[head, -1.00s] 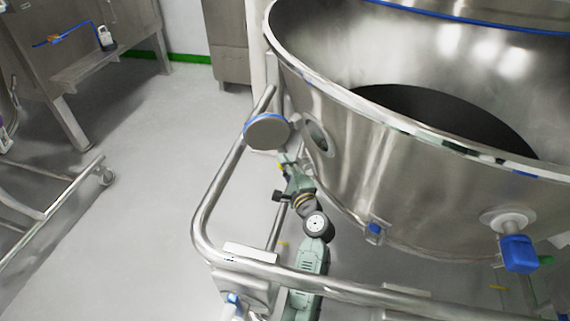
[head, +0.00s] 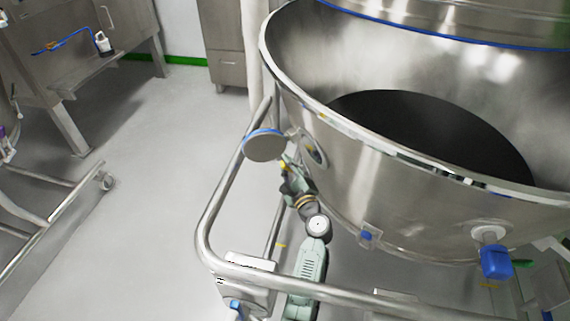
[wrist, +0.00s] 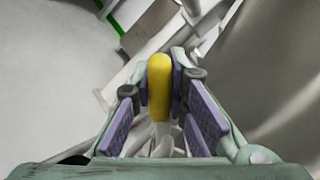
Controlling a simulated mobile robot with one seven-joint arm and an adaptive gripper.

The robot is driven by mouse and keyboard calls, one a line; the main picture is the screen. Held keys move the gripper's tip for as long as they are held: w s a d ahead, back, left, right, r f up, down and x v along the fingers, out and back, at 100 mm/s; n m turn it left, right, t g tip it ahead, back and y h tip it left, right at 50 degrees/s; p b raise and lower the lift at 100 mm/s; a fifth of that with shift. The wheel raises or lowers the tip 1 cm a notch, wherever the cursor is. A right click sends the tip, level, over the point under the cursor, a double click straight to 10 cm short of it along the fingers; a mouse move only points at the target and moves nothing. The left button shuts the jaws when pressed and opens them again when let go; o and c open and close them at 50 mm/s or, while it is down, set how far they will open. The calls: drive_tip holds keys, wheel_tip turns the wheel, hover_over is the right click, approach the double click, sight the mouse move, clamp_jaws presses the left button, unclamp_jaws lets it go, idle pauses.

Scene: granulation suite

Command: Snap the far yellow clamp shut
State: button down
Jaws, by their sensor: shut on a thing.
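The yellow clamp (wrist: 159,85) shows in the wrist view as a rounded handle upright between my fingers. My gripper (wrist: 160,95) is shut on it, with the purple pads on both sides. In the head view my gripper (head: 287,168) is small and partly hidden by my arm, beside the steel bowl's outer wall. Only a speck of yellow shows there, so the clamp's latch and how far it is closed cannot be made out.
A round blue-rimmed cover (head: 265,146) stands swung away from a round port (head: 314,151) in the steel bowl (head: 390,165). A tubular rail (head: 226,189) curves around my arm. Blue-capped fittings (head: 495,262) stick out lower right.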

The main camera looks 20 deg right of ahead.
idle(0.4)
drive_tip(key=c, duration=1.6)
unclamp_jaws()
drive_tip(key=shift+o, duration=0.2)
drive_tip(key=s, duration=1.2)
drive_tip(key=shift+d+f, duration=0.15)
drive_tip(key=shift+f, duration=0.1)
